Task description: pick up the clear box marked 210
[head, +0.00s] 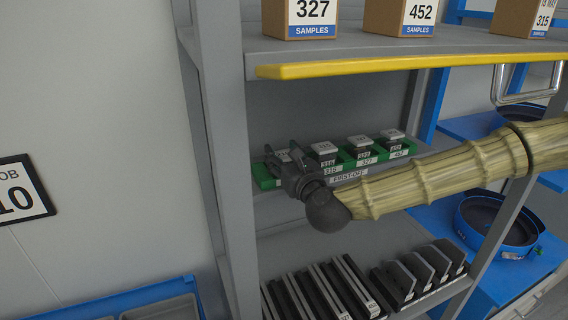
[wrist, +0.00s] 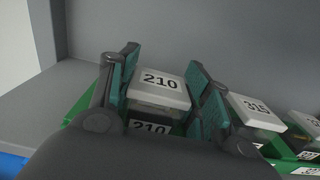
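The clear box marked 210 (wrist: 158,83) has a pale lid with a black number and a 210 label on its front. It sits at the left end of the green tray (wrist: 80,108), which also shows in the head view (head: 263,176). My gripper (wrist: 165,62) is at this box, with one dark, teal-padded finger on each side of it. The fingers look open around the box, close to its sides; firm contact does not show. In the head view my gripper (head: 284,160) hides most of this box.
A box marked 315 (wrist: 256,110) stands close to the right finger, with more boxes along the tray. A yellow-edged shelf (head: 400,60) with cardboard boxes is above. Dark racked plates (head: 330,290) stand below. A grey post (head: 215,130) is at left.

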